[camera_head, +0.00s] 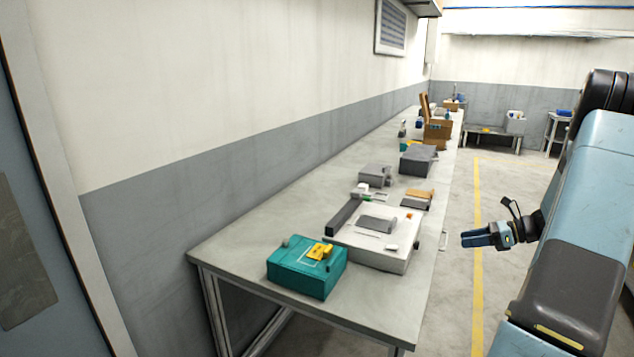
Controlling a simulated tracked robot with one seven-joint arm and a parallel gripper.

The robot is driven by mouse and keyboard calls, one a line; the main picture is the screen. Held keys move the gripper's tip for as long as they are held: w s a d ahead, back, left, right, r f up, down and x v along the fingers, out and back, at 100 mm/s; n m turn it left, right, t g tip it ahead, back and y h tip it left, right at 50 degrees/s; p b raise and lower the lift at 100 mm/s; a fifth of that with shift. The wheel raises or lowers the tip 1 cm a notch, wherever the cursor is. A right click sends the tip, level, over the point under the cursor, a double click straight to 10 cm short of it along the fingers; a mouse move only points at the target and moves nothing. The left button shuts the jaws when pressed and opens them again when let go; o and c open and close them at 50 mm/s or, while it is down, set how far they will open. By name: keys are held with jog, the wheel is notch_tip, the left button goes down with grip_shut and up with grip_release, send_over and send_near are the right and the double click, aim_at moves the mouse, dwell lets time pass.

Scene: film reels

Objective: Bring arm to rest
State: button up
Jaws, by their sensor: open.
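My gripper (472,238) is at the right of the view, past the right edge of the workbench (232,252), over the floor. It points left toward the bench. Nothing shows between its fingers, and the gap between them is small in this view. My blue and black arm fills the right side. No film reel can be made out.
A teal box (306,277) with a yellow part on top sits at the bench's near end. A white device (385,257) stands behind it. Grey boxes and an open cardboard box (437,133) lie farther back. Floor right of the bench is clear, with a yellow line (477,300).

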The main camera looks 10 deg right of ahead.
jog(key=s+a+r+n+g+h, duration=0.35)
jog(key=a+r+n, duration=0.35)
jog(key=a, duration=0.4)
jog(key=s+a+r+n+g+h, duration=0.2)
jog(key=s+a+r+n, duration=0.3)
jog(key=a+r, duration=0.5)
jog(key=s+a+r+n+t+h, duration=0.2)
jog(key=s+a+r+n+h, duration=0.1)
jog(key=s+a+n, duration=0.2)
jog(key=s+a+r+n+t+h, duration=0.3)
jog(key=s+a+n, duration=0.2)
jog(key=s+n, duration=0.4)
jog(key=shift+s+r, duration=0.15)
jog(key=shift+s, duration=2.55)
